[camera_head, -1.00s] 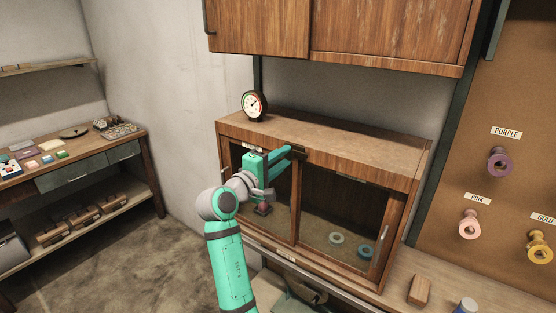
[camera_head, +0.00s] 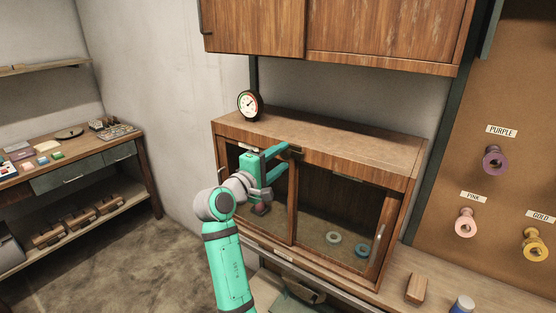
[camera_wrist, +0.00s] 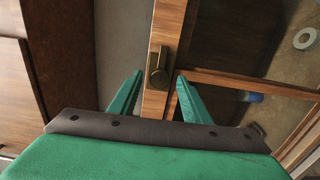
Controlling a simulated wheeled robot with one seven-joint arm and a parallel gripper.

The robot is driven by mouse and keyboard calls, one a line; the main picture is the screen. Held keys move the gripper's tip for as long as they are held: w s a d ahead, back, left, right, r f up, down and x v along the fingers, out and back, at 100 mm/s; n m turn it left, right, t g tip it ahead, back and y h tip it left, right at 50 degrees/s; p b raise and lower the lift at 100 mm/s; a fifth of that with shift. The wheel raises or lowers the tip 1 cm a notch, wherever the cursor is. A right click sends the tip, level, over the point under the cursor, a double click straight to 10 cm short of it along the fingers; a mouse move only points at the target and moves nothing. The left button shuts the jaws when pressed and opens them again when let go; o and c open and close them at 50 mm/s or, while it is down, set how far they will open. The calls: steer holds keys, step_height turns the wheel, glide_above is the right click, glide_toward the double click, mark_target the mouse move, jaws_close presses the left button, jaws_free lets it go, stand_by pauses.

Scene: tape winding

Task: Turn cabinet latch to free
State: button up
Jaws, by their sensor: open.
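The cabinet (camera_head: 330,138) is a wooden case with two glass-fronted doors on the bench. Its latch (camera_wrist: 157,72) is a small dark brass piece on a wooden door frame strip, seen in the wrist view just beyond my fingertips. In the head view the latch area is at the top of the middle frame, largely hidden by my fingers. My green gripper (camera_wrist: 158,88) is open, with one finger on each side of the strip and the latch between and slightly ahead of them. It also shows in the head view (camera_head: 280,160). I cannot tell whether the fingers touch the latch.
A round gauge (camera_head: 250,104) stands on the cabinet top. Tape rings (camera_head: 334,238) lie inside behind the right door. A wooden block (camera_head: 417,288) and a blue jar (camera_head: 462,305) are on the bench at right. Overhead wooden cabinets (camera_head: 380,30) hang above.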

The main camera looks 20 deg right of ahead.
steer(key=v, duration=1)
steer(key=shift+s+a, duration=0.2)
steer(key=shift+a, duration=0.1)
steer(key=s+a+f+n+t+y, duration=0.1)
steer(key=a+f+t+y, duration=0.15)
steer(key=f, duration=0.85)
steer(key=s+a+f+n+t+y, duration=0.1)
steer(key=s+a+f+y, duration=0.15)
steer(key=f, duration=0.85)
steer(key=s+a+f+y, duration=0.3)
steer(key=s+f, duration=0.3)
steer(key=f, duration=0.1)
steer(key=s+a+f+y, duration=0.2)
steer(key=s+a+f, duration=0.1)
steer(key=s+f, duration=0.4)
steer(key=s+a+f+m+y, duration=0.2)
steer(key=s+f, duration=0.4)
steer(key=s, duration=0.3)
steer(key=s+r+m+y, duration=0.1)
steer(key=s+m, duration=0.3)
steer(key=s, duration=0.8)
steer(key=s+a+r+m+y, duration=0.1)
steer(key=s+r+m, duration=0.2)
steer(key=s, duration=0.9)
steer(key=shift+s+r+m+t, duration=0.3)
steer(key=shift+r+m+t, duration=0.15)
steer(key=shift+r, duration=0.3)
steer(key=shift+a, duration=0.15)
